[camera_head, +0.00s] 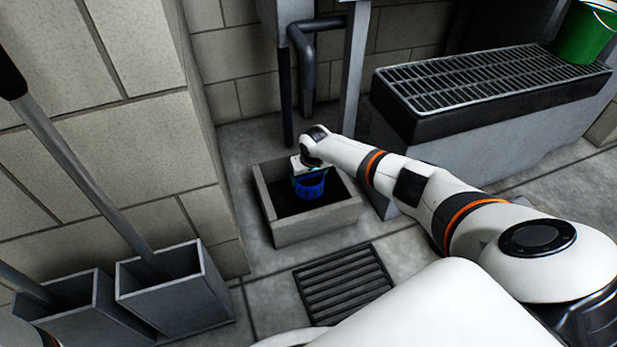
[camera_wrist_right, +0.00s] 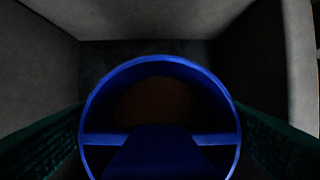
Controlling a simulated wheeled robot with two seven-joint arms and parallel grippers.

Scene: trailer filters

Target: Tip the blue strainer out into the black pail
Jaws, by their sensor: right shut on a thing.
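The blue strainer (camera_head: 310,187) is in my right gripper (camera_head: 309,174), low inside the square stone basin (camera_head: 316,226). In the right wrist view the strainer's round blue rim (camera_wrist_right: 160,62) and crossbar fill the middle, between dark green finger pads on both sides. Its inside looks dark brown; I cannot tell what lies in it. Whether the strainer touches the basin floor is not clear. No black pail can be made out in either view. My left gripper is out of view.
A floor grate (camera_head: 344,284) lies in front of the basin. Pipes (camera_head: 307,75) stand behind it. A grated bench (camera_head: 480,80) with a green bucket (camera_head: 581,35) is at the right. Grey bins (camera_head: 172,300) with long handles stand at the left, beside a block wall.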

